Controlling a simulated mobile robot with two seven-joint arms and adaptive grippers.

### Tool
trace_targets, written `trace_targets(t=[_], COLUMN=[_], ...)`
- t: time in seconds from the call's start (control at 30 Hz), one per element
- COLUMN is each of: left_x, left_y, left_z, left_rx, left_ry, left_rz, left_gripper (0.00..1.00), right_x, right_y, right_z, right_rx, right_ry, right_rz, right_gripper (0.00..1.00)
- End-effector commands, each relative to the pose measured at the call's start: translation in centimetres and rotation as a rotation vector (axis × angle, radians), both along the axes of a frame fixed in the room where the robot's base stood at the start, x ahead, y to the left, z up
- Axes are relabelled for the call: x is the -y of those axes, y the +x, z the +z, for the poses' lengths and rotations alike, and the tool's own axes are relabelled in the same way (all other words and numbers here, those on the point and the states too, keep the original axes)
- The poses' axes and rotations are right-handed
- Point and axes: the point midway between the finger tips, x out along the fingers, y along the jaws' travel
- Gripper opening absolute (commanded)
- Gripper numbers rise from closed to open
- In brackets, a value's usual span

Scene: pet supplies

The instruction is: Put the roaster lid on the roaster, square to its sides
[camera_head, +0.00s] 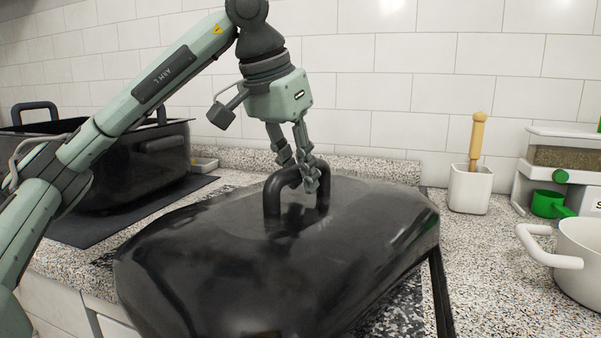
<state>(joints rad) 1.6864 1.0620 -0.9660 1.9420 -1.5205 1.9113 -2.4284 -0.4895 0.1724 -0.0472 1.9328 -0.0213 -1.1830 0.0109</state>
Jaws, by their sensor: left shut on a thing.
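The roaster lid (350,245) is a large glossy black cover with a black loop handle (272,195) on top. It fills the front middle of the head view and looks somewhat tilted. My left gripper (303,178) points down and is shut on the lid's handle. The roaster (140,160) is a black open pan with an upright loop handle (34,108). It stands at the left on a dark mat, apart from the lid and partly hidden behind my left arm. My right gripper is not in view.
The dark mat (95,228) lies on the speckled counter (480,250). A white holder (469,190) with a wooden-handled tool stands at the right. A white pot (580,262), a green scoop (547,204) and a food container (563,150) are farther right. A tiled wall closes the back.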

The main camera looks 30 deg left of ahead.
Motion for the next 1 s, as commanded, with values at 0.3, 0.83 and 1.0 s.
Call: trace_targets(t=[0.3, 0.83, 1.0], left_x=[0.0, -0.2, -0.5], left_y=[0.0, -1.5, -2.9], left_z=[-0.2, 4.2, 7.8], left_rx=[0.000, 0.005, 0.004], left_ry=[0.000, 0.000, 0.001], left_rz=[0.000, 0.000, 0.002], left_gripper=[0.41, 0.41, 0.41], right_x=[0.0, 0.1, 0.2], right_y=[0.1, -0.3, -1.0], right_z=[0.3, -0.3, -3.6], right_rx=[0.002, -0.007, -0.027], right_ry=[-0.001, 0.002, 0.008], right_rz=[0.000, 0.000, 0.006], right_gripper=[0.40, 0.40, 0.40])
